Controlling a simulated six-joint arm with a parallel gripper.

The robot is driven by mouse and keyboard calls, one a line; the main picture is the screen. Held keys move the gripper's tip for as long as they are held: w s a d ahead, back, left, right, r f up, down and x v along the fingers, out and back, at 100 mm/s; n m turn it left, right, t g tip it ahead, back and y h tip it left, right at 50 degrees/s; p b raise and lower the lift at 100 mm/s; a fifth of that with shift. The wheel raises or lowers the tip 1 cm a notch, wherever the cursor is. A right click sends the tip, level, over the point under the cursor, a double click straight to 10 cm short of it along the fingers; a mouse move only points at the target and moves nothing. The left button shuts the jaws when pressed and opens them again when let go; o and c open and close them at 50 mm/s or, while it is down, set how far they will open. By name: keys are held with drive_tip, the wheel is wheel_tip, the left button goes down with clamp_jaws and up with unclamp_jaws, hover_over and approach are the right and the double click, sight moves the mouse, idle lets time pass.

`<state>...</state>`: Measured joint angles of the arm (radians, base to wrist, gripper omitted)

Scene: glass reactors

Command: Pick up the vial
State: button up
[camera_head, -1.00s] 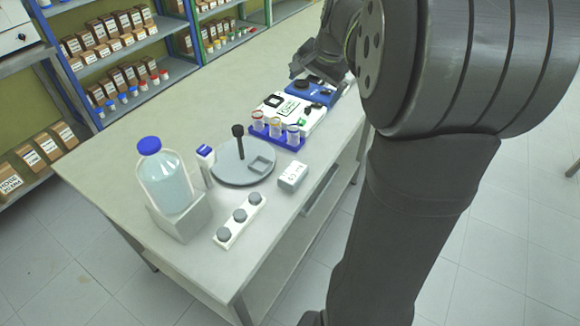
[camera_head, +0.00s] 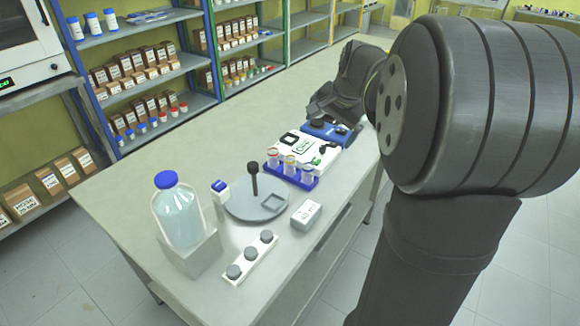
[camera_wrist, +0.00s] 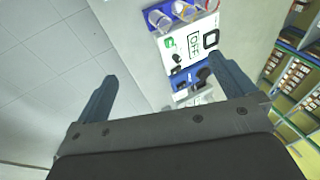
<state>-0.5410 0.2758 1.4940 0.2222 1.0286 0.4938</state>
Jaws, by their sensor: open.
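Small clear vials (camera_head: 289,165) with coloured rims stand upright in a blue rack (camera_head: 302,183) on the bench; I cannot tell which one the task names. The rack's end (camera_wrist: 150,3) and vials (camera_wrist: 160,19) also show at the top of the wrist view. My gripper (camera_wrist: 164,73) is open, its two fingers wide apart with nothing between them. The vials lie beyond the fingertips, not touched. In the head view my gripper is dark and beyond the rack, near the blue device, and its fingertips are hard to make out there.
A white device (camera_head: 304,149) and a blue device (camera_head: 330,131) stand behind the rack. A grey round plate with a post (camera_head: 256,203), a small grey box (camera_head: 306,213), a white strip with grey knobs (camera_head: 251,257) and a blue-capped bottle (camera_head: 179,213) stand nearer. The bench's left side is clear.

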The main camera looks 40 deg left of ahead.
idle(0.3)
drive_tip(key=c, duration=0.9)
drive_tip(key=shift+o, duration=0.2)
drive_tip(key=n+g+h, duration=0.2)
drive_tip(key=n+h, duration=0.1)
drive_tip(key=n, duration=1.1)
hover_over(290, 162)
drive_tip(key=w, duration=0.1)
wheel_tip(290, 162, down, 6)
drive_tip(key=f, duration=0.7)
drive_tip(key=a+f, duration=0.1)
drive_tip(key=f, duration=0.3)
drive_tip(key=shift+w+f, duration=0.25)
drive_tip(key=shift+w, duration=0.1)
drive_tip(key=shift+a+f, duration=0.15)
drive_tip(key=shift+f, duration=2.4)
